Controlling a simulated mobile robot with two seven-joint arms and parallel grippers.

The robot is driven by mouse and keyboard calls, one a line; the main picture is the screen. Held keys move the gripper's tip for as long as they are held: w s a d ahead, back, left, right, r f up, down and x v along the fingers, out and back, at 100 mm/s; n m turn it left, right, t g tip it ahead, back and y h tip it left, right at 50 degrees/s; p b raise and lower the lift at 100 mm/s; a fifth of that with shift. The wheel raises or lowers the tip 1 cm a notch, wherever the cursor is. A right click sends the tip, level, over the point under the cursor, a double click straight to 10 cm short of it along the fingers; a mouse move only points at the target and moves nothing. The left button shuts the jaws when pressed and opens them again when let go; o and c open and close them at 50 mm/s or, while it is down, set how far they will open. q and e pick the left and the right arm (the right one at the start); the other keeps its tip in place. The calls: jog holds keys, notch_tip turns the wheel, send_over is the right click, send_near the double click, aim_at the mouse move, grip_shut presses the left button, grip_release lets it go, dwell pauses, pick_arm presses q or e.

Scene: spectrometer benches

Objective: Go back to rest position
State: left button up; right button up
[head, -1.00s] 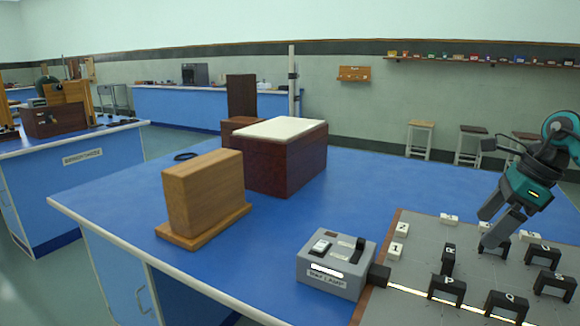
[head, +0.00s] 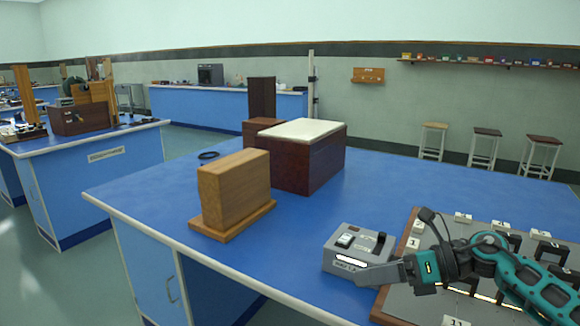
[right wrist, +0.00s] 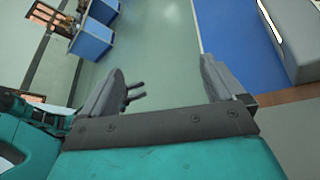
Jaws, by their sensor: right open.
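My right gripper (head: 372,278) is in the lower right of the head view, its fingers pointing left across the front of the grey switch box (head: 345,242). I cannot tell whether it touches the box. The right wrist view shows its two grey fingers (right wrist: 162,75) wide apart with nothing between them. My right forearm crosses the grey board (head: 405,300) and hides part of it. My left gripper does not show clearly in either view.
On the blue bench (head: 400,190) stand a wooden block on a base (head: 235,190) and a dark red box with a pale top (head: 310,165). Black blocks (head: 548,252) and white number tags stand on the board. Open floor (right wrist: 155,45) lies beyond the bench edge.

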jog(key=s+a+m+t+y, duration=0.2)
jog(key=a+m+t+y, duration=0.1)
jog(key=a+m, duration=0.25)
pick_arm(q)
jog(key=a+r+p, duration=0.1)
jog(key=p, duration=0.1)
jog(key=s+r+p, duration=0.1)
jog(key=p, duration=0.1)
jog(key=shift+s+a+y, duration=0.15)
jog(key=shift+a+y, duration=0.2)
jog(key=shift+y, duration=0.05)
pick_arm(e)
jog(key=s+d+f+n+t+h, duration=0.2)
jog(key=s+d+f+n+h, duration=0.2)
jog(key=n, duration=1.4)
jog(key=s+d+f+n+t+h, duration=0.2)
jog(key=s+f+n+h, duration=0.8)
jog(key=s+f+n, duration=0.5)
jog(key=d+f+n, duration=0.1)
jog(key=n, duration=0.2)
jog(key=shift+s+d+f+t+h, duration=0.3)
jog(key=shift+s+d+f, duration=0.05)
jog(key=shift+f, duration=0.05)
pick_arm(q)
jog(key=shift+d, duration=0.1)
